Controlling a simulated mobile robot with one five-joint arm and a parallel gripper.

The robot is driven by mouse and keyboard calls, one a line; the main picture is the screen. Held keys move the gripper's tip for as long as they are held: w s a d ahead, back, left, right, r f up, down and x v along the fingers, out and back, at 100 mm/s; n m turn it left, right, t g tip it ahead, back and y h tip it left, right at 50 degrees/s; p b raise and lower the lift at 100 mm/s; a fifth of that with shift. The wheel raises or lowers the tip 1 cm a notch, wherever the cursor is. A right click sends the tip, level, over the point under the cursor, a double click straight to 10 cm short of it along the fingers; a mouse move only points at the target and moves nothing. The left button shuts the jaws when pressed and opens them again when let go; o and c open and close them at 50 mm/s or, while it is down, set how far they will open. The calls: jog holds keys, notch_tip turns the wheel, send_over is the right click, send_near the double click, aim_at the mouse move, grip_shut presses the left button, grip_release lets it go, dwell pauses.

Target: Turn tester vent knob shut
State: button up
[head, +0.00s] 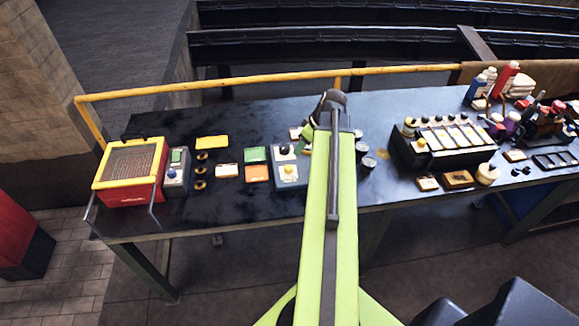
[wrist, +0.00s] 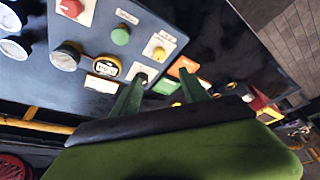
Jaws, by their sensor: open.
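In the wrist view a grey-blue panel (wrist: 100,45) fills the upper left. The labels are too small to read, so I cannot tell which is the vent knob. My gripper (wrist: 160,75) is open, its two green fingers apart near the panel's lower right edge, with the small black knob by the left fingertip. Contact cannot be told.
A yellow rail (head: 230,80) runs behind. Bottles (head: 507,77) crowd the right end.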

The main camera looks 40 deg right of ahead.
aim_at(289, 167)
jog(key=b+x, duration=1.4)
jog(key=x, duration=0.2)
jog(key=shift+w+a+f+b, duration=0.1)
jog(key=shift+w+f+b, duration=0.05)
jog(key=shift+f+b, duration=0.2)
jog(key=shift+r, duration=0.1)
jog(key=shift+c, duration=0.4)
grip_shut()
